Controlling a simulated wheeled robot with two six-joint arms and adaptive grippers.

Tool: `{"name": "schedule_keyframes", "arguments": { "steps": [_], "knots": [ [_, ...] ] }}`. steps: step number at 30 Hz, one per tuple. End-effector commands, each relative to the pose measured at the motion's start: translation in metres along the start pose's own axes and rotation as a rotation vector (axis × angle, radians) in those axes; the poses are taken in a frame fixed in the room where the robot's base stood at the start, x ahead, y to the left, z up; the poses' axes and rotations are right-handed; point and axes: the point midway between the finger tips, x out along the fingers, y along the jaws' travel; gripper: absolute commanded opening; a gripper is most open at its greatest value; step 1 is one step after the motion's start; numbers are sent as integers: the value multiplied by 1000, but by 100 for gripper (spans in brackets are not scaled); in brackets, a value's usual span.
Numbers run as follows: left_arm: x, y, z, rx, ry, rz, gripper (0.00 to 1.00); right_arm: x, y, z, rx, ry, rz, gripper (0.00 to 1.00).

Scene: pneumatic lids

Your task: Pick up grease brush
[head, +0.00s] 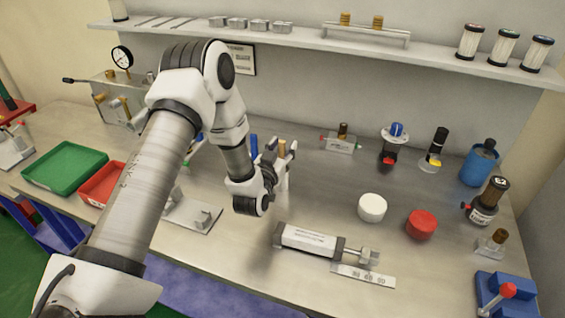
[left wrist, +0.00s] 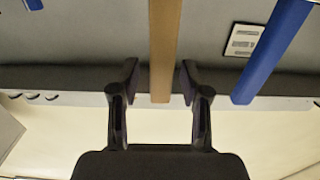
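A brown, straight handle (head: 282,145), which looks like the grease brush, stands upright over the middle of the bench. My left gripper (head: 280,153) is at it, with a finger on either side. In the left wrist view the brown handle (left wrist: 165,50) runs between the two fingertips (left wrist: 160,78). The fingers are open; a gap shows on the handle's left side, and the right finger is very close to it. The brush's lower end is hidden or unclear. My right gripper is not in view.
A blue upright bar (head: 254,145) stands just left of the brown handle; it also shows in the left wrist view (left wrist: 270,55). A pneumatic cylinder (head: 310,240) lies in front. White (head: 372,207) and red (head: 421,224) lids sit to the right. A shelf (head: 300,45) runs behind.

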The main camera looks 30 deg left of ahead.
Motion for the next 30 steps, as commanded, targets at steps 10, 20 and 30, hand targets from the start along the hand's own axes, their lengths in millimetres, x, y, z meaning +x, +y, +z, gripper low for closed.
{"name": "schedule_keyframes", "arguments": {
  "steps": [10, 20, 30],
  "knots": [
    [0, 0, 0, 0, 0, 0, 0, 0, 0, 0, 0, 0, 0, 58],
    [0, 0, -18, -3, 2, -2, 0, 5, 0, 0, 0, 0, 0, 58],
    [0, 0, -79, -3, 4, -1, 0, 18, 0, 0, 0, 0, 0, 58]
  ]
}}
